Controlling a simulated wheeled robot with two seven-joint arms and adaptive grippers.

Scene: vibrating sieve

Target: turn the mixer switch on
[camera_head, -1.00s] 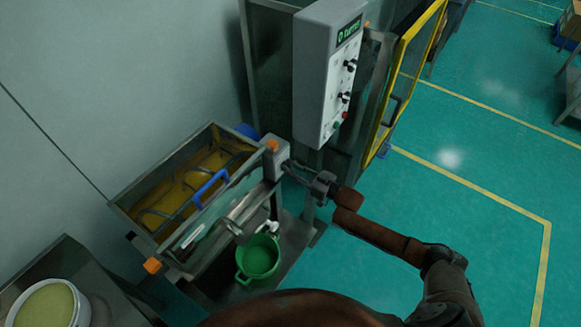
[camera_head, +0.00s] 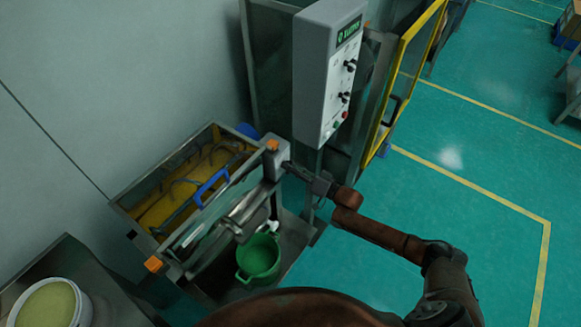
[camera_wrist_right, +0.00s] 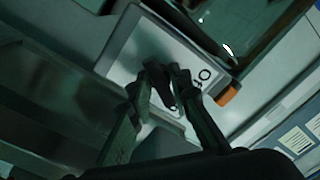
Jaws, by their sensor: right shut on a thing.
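The mixer is a metal trough (camera_head: 130,205) with yellow contents and curved rods, at the left in the head view. Its grey switch box (camera_head: 276,160) is at the trough's right corner. In the wrist view the box has a pale panel (camera_wrist_right: 125,58) with a dark switch knob (camera_wrist_right: 160,88) and marks beside it. My right gripper (camera_head: 290,167) reaches the box from the right; in the wrist view its fingers (camera_wrist_right: 162,80) are shut on the knob, partly hiding it. My left gripper is not in view.
A tall grey control box (camera_head: 318,85) with knobs and a green display stands behind the right arm. A yellow-framed door (camera_head: 408,60) is beside it. A green bucket (camera_head: 258,258) is below the trough. A white tub (camera_head: 50,303) is at lower left. Open floor lies right.

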